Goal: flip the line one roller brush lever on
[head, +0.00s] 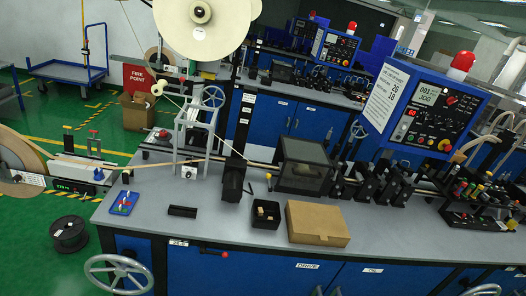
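The near line's bench (200,220) runs across the view with blue cabinets below. No lever carries a roller brush label that I can read, so I cannot tell which lever it is. A small lever with a yellow tip (269,178) stands between a black upright block (233,181) and a dark-windowed box (304,166). A red-knobbed lever (224,254) sticks out from the cabinet front under the bench edge. Their on or off settings cannot be told. My gripper is not in view.
A control panel (436,112) reads JOG, with a red beacon (461,64) above. A cardboard box (318,224), black bin (265,213) and blue tray (124,203) sit along the bench front. A handwheel (117,275) juts forward. A black spool (69,233) lies on the floor.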

